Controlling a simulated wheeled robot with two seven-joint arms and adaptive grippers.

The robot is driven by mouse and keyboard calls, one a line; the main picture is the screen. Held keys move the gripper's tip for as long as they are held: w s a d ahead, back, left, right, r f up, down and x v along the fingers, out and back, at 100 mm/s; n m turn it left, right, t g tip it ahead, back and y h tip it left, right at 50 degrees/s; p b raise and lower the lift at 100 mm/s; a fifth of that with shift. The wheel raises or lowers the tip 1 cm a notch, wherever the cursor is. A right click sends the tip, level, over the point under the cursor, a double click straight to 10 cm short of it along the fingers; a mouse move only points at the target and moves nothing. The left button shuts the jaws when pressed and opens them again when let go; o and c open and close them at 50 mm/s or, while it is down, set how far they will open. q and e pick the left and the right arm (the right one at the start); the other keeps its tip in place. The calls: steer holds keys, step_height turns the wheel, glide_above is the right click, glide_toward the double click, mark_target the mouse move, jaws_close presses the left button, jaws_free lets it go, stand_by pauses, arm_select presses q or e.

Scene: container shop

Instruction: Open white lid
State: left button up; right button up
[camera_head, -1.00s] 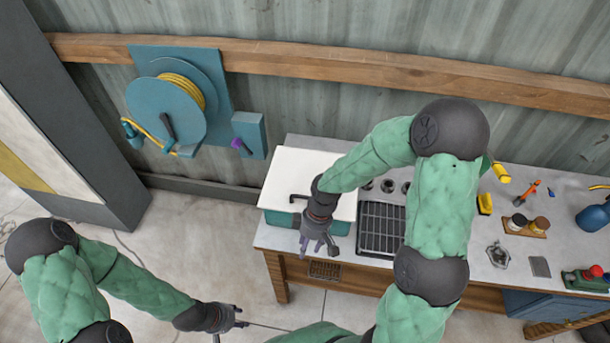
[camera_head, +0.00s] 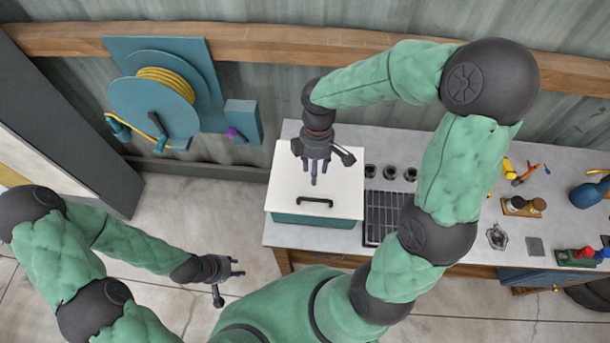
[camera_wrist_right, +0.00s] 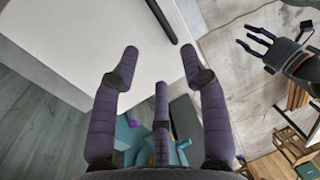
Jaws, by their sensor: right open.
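The white lid (camera_head: 288,198) lies flat and closed on a teal box (camera_head: 312,219) at the left end of the workbench. A black bar handle (camera_head: 315,201) sits near its front edge. My right gripper (camera_head: 313,181) hangs over the lid, just behind the handle, open and empty. The right wrist view shows its spread fingers (camera_wrist_right: 158,68) above the white lid (camera_wrist_right: 100,25), with the dark handle (camera_wrist_right: 160,18) at the top, apart from them. My left gripper (camera_head: 236,266) is open and empty, low over the floor left of the bench; its fingers also show in the right wrist view (camera_wrist_right: 258,42).
A dark grill (camera_head: 384,217) and several black cups (camera_head: 390,173) are right of the box. A teal hose reel (camera_head: 155,105) hangs on the wall. Floor left of the bench is clear.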

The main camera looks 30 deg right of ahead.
steer(key=b, duration=0.1)
glide_above(313, 194)
steer(key=s+a, duration=0.1)
steer(key=s, duration=0.1)
steer(key=f, duration=1)
steer(key=shift+s+a+f, duration=0.1)
steer(key=shift+s+f, duration=0.1)
steer(key=shift+f, duration=0.05)
jaws_close()
